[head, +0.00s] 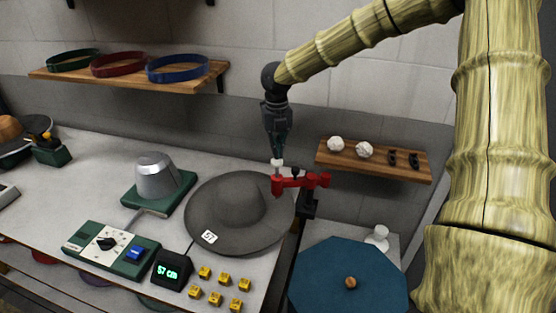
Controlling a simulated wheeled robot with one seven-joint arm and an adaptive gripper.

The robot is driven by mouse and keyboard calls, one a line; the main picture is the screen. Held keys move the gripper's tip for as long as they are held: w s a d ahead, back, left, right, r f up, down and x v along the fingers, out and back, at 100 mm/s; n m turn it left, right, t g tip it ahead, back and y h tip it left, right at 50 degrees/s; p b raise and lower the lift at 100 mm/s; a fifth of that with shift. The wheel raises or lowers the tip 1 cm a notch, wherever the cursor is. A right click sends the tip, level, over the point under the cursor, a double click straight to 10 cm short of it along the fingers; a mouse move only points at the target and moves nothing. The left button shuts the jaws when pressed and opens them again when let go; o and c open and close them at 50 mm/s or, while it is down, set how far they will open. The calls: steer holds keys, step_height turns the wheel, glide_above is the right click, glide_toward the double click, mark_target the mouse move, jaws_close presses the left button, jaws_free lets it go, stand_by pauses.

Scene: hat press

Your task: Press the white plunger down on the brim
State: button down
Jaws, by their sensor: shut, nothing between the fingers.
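The grey felt hat (237,204) lies brim-down at the right end of the white counter, with a small tag marked 57 on its near brim. A red clamp arm (296,181) reaches from a dark post over the hat's right brim edge. The small white plunger (277,163) stands upright at the clamp's left end. My gripper (278,154) points straight down, shut and empty, directly above the plunger. Its fingertips look very close to the plunger; I cannot tell whether they touch. The plunger's lower end is hidden by the red clamp.
A metal hat block (157,176) on a green base and a control box (110,248) stand left of the hat. A display (171,270) reads 57 cm, near several yellow buttons (221,288). A blue octagonal lid (347,280) is at front right. A wall shelf (372,160) is close right of my gripper.

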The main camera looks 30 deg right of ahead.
mark_target(277, 165)
steer(key=shift+f+b, duration=1)
steer(key=shift+f, duration=2)
steer(key=shift+s+f, duration=0.2)
steer(key=shift+f, duration=0.05)
stand_by(1.5)
steer(key=shift+r+p, duration=0.1)
steer(key=shift+p, duration=0.3)
steer(key=shift+w+r+p, duration=0.2)
steer(key=shift+r+p, duration=0.4)
steer(key=shift+r, duration=0.15)
steer(key=shift+r+p, duration=3.75)
steer(key=shift+r, duration=1.1)
steer(key=shift+d+f, duration=0.1)
steer(key=shift+d, duration=0.05)
